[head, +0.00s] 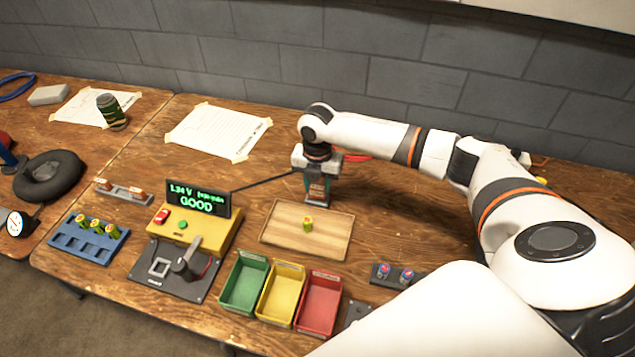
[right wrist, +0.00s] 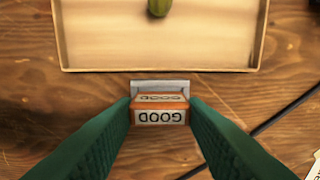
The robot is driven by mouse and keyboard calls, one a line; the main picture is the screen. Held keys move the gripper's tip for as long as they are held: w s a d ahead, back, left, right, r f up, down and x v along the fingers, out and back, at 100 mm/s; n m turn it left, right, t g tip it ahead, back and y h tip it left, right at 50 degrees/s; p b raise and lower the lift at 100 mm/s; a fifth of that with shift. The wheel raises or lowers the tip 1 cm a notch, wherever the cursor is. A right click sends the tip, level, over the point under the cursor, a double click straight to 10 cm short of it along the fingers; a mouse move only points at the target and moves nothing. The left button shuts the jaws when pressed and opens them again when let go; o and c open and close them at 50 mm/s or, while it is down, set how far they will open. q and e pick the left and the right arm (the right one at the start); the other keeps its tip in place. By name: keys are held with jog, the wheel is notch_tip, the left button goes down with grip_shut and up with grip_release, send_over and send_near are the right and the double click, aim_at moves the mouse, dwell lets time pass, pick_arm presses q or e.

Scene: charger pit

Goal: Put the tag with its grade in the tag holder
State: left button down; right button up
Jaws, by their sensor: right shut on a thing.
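My right gripper (head: 317,197) is at the far edge of the wooden tray (head: 280,236), pointing down. In the right wrist view its green fingers (right wrist: 160,110) are shut on an orange tag (right wrist: 160,117) with white faces lettered GOOD. A grey tag holder (right wrist: 160,84) lies just beyond the tag, beside the tray, and the tag covers part of it. I cannot tell whether the tag sits in the holder or above it. The tester display (head: 195,198) reads GOOD in green. My left gripper is not in view.
A yellow-green cell (head: 308,223) stands in the tray. A grey rack with orange tags (head: 125,191) is at the left. Green (head: 232,310), yellow (head: 268,318) and red (head: 306,328) bins stand in front. A black cable (head: 265,181) runs left of my gripper.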

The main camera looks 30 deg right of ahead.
jog(key=shift+f, duration=0.75)
dwell(0.8)
jog(key=o, duration=1)
jog(key=shift+r, duration=0.1)
jog(key=shift+r+p, duration=3.45)
jog(key=shift+p, duration=0.5)
jog(key=shift+s+a+f, duration=0.1)
jog(key=shift+f, duration=0.05)
